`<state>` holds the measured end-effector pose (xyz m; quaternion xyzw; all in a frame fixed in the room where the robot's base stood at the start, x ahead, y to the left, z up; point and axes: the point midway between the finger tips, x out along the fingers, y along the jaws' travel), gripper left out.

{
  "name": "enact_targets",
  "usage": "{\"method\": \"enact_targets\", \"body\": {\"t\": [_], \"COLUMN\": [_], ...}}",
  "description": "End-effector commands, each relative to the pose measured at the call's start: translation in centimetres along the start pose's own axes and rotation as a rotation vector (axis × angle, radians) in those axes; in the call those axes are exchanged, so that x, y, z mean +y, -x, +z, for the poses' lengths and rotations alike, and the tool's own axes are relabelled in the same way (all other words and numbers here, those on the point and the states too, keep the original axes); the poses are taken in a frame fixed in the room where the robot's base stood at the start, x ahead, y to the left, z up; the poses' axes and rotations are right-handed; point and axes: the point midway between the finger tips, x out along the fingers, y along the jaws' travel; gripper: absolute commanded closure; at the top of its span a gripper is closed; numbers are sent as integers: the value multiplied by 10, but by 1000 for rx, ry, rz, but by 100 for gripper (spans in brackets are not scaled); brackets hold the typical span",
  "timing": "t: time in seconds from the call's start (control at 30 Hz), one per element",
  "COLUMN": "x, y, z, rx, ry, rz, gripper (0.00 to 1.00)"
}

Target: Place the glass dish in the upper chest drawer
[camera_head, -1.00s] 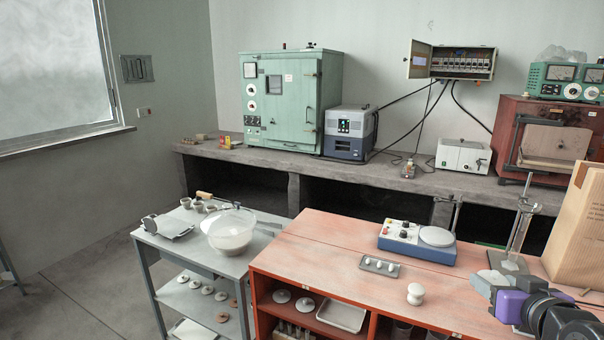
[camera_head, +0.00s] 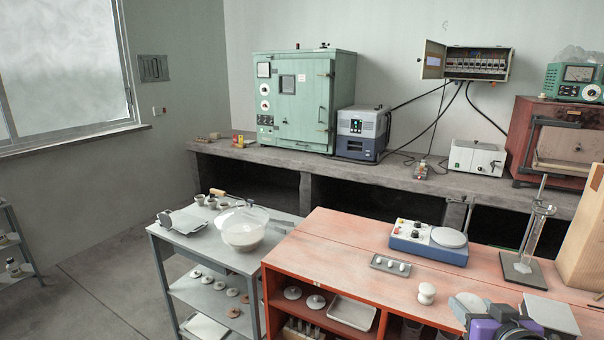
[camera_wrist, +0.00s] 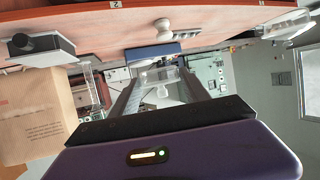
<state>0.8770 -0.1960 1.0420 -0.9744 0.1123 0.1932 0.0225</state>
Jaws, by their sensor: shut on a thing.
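My gripper (camera_wrist: 160,84) is shut on a small clear glass dish (camera_wrist: 158,75), which shows between the two fingers in the wrist view. Its outline is faint against the blue instrument behind it. In the head view my purple gripper body is at the lower right, partly cut off by the bottom edge, with a pale shape (camera_head: 468,302) at its front that may be the dish or a finger. The gripper is over or in front of the right part of the orange bench. I can make out no chest drawer in either view.
The orange bench (camera_head: 340,236) carries a blue instrument (camera_head: 428,246), a small tray (camera_head: 390,265), a white knobbed item (camera_head: 427,293) and a stand (camera_head: 520,268). A cardboard box (camera_head: 585,240) is at right. A grey cart (camera_head: 205,245) holds a large glass vessel (camera_head: 243,232). Floor at left is open.

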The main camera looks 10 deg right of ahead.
Motion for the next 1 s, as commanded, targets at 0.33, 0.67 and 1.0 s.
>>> {"method": "enact_targets", "body": {"t": [0.33, 0.67, 1.0], "x": [-74, -138, -159], "y": [8, 51, 72], "z": [133, 265, 302], "rx": [-13, -10, 0], "ry": [27, 69, 89], "rz": [-74, -167, -213], "gripper": [84, 84, 84]}}
